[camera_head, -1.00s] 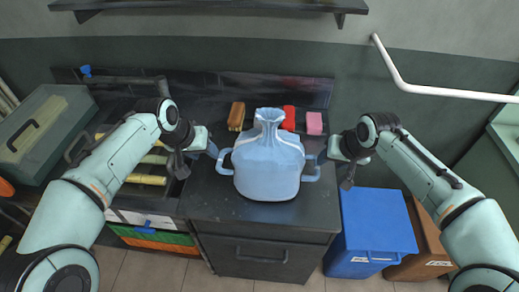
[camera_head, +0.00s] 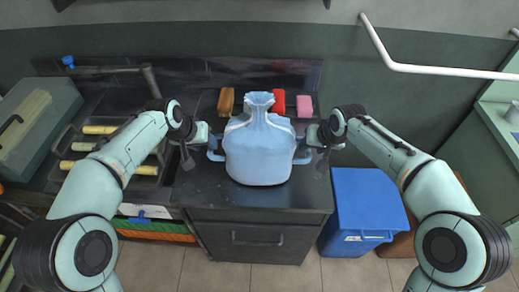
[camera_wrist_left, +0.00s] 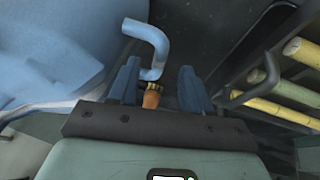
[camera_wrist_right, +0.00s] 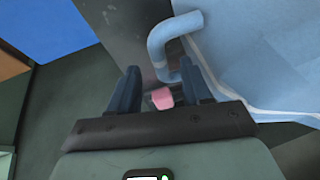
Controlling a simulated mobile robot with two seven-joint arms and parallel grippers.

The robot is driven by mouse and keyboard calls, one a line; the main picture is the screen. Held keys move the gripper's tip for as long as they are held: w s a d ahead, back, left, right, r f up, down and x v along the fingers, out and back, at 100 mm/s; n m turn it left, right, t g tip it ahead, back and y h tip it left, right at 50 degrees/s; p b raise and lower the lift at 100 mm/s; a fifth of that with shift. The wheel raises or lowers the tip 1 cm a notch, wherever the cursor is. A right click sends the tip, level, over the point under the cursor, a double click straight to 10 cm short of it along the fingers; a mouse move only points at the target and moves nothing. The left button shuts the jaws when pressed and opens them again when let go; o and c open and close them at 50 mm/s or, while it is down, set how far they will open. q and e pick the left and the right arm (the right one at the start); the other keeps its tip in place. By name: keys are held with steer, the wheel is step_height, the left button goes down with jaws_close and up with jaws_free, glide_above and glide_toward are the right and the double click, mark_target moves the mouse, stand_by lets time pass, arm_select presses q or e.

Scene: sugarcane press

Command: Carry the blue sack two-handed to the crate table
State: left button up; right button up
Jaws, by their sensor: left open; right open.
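The blue sack (camera_head: 258,155) stands upright on the dark counter, with a gathered neck on top and a looped handle on each side. My left gripper (camera_head: 214,142) is open at its left handle; in the left wrist view that handle (camera_wrist_left: 152,42) reaches down between the open fingers (camera_wrist_left: 160,85). My right gripper (camera_head: 314,140) is open at the right handle; in the right wrist view this handle (camera_wrist_right: 160,42) curves down between the fingers (camera_wrist_right: 162,88), nearer the right one. I cannot tell whether the fingers touch the handles. No crate table is recognisable.
Brown (camera_head: 226,101), red (camera_head: 277,103) and pink (camera_head: 304,106) blocks lie behind the sack. A rack of yellow-green canes (camera_head: 88,146) and a green case (camera_head: 38,125) are to the left. A blue bin (camera_head: 366,210) stands right of the counter. A white pipe (camera_head: 440,71) runs along the wall.

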mark_target(211, 149)
arm_select(q)
steer(key=x, duration=0.6)
arm_select(e)
steer(key=x, duration=0.6)
arm_select(q)
jaws_close()
arm_select(e)
jaws_close()
arm_select(q)
steer(key=shift+r, duration=0.15)
arm_select(e)
steer(key=shift+r, duration=0.15)
